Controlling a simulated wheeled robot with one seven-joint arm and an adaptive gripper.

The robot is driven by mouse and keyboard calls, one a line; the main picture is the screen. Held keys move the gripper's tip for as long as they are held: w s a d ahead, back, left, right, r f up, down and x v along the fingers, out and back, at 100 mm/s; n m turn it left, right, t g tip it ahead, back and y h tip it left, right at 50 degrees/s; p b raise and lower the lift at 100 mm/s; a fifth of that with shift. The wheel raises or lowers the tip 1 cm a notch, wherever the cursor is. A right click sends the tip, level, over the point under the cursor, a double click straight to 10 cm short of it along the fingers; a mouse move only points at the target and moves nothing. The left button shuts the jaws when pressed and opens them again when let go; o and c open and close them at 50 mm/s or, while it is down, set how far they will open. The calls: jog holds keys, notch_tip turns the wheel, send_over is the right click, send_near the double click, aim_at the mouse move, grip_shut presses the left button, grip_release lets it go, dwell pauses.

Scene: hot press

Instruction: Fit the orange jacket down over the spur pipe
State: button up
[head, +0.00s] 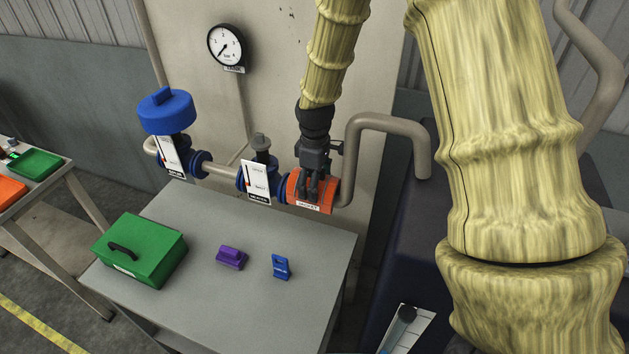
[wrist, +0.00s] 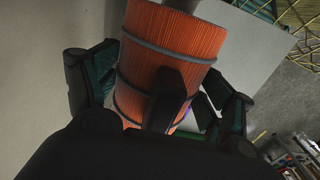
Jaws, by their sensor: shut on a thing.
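The orange jacket (head: 296,187) is a ribbed cylinder with dark bands and a white label, lying along the grey pipe line just right of the blue flanged valve. My gripper (head: 314,190) reaches down from above and is shut on the jacket. In the wrist view the jacket (wrist: 168,50) fills the middle, with dark fingers around it. The grey spur pipe (head: 350,150) comes out at the jacket's right end, rises and bends over to the right. The jacket appears to sit around the pipe; the fingers hide part of it, and I cannot tell how fully it is seated.
A grey table (head: 225,290) stands in front, holding a green box (head: 140,250), a purple clip (head: 231,257) and a blue tag (head: 281,266). Blue valves (head: 167,112) with white tags stand left of the jacket. A gauge (head: 226,47) hangs on the panel. The table's right part is clear.

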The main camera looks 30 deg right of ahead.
jog(key=shift+f, duration=0.1)
dwell(0.3)
jog(key=shift+f+b, duration=0.5)
jog(key=shift+f, duration=1)
jog(key=o, duration=1)
jog(key=shift+o, duration=0.2)
jog(key=shift+r, duration=0.1)
jog(key=shift+r+p, duration=1.95)
jog(key=shift+r, duration=0.45)
jog(key=shift+r+p, duration=0.4)
jog(key=shift+r, duration=1.65)
